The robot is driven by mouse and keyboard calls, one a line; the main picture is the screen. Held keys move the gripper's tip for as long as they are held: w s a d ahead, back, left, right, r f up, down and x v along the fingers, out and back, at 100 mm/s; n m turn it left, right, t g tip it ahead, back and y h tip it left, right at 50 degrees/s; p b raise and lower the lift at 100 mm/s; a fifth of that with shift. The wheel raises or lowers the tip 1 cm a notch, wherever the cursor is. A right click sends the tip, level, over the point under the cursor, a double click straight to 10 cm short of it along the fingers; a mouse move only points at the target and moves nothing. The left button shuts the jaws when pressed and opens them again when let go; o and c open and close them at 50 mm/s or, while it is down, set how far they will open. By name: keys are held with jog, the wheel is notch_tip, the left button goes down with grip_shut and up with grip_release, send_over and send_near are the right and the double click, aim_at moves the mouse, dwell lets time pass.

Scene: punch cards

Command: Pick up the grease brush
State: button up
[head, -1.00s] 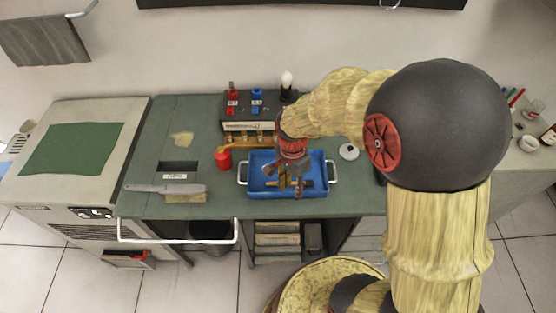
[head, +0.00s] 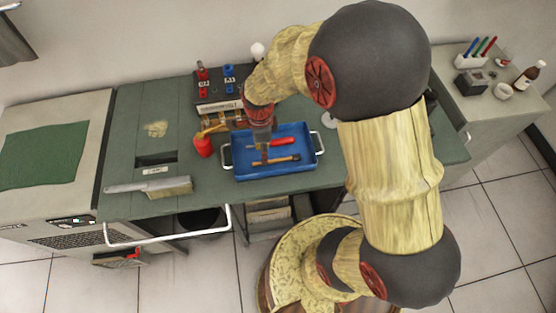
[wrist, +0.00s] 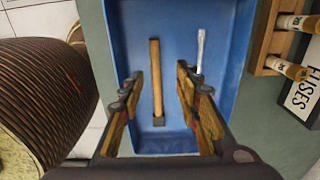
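A blue tray (head: 310,170) on the green counter holds a wooden-handled tool, which I take for the grease brush (head: 285,160). In the wrist view the brush (wrist: 156,75) lies lengthwise, with a dark block-like end nearest me; its bristles cannot be made out. My gripper (head: 263,157) hangs over the tray, pointing down. In the wrist view my gripper (wrist: 158,80) is open, one finger on either side of the brush, with visible gaps and nothing held. A red-handled screwdriver (head: 283,142) lies beside the brush; its shaft (wrist: 200,50) shows past the right finger.
A broad brush with pale bristles (head: 170,187) lies at left. The tray's raised walls surround the tools.

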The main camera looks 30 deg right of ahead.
aim_at(275, 161)
jog(key=f, duration=0.3)
jog(key=f+b, duration=0.1)
jog(key=shift+s+a+f, duration=0.25)
jog(key=shift+a+f, duration=0.1)
jog(key=shift+f, duration=0.05)
jog(key=shift+r, duration=0.1)
jog(key=shift+c, duration=0.6)
grip_shut()
